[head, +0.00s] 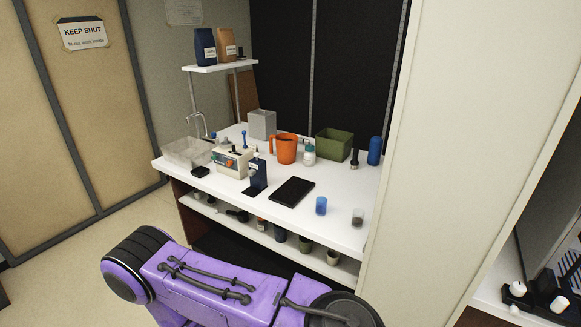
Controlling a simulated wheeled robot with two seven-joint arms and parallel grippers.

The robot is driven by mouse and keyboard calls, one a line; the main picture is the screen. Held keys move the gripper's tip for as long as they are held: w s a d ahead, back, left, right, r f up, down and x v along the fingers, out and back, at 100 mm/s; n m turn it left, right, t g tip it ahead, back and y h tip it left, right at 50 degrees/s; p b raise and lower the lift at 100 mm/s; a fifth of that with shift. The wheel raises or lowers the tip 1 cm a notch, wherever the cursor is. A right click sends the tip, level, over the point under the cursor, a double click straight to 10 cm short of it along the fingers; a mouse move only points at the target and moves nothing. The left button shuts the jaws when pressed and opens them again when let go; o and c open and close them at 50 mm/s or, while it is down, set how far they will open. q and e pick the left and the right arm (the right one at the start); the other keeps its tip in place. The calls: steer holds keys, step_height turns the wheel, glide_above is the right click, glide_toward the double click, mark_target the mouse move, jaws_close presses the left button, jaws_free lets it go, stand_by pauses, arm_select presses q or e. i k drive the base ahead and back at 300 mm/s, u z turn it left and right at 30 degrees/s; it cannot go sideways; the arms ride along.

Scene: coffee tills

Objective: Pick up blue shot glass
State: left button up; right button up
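A small translucent blue glass (321,206), which looks like the blue shot glass, stands upright on the white counter (225,195) near its front edge, towards the right. A small clear glass with something dark in it (357,218) stands to its right, apart from it. Neither of my grippers is in view. A purple arm link of mine crosses the bottom of the head view, in front of the counter and well short of the glass.
A black flat pad (292,192) lies left of the glass. Behind stand an orange jug (286,149), a green bin (334,145), a blue bottle (375,151) and a cream machine (233,162). A lower shelf (270,238) holds several cups. A pale wall panel (440,150) bounds the right.

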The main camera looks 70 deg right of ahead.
mark_target(321, 206)
steer(key=z, duration=0.75)
steer(key=i, duration=0.1)
steer(key=z, duration=2.65)
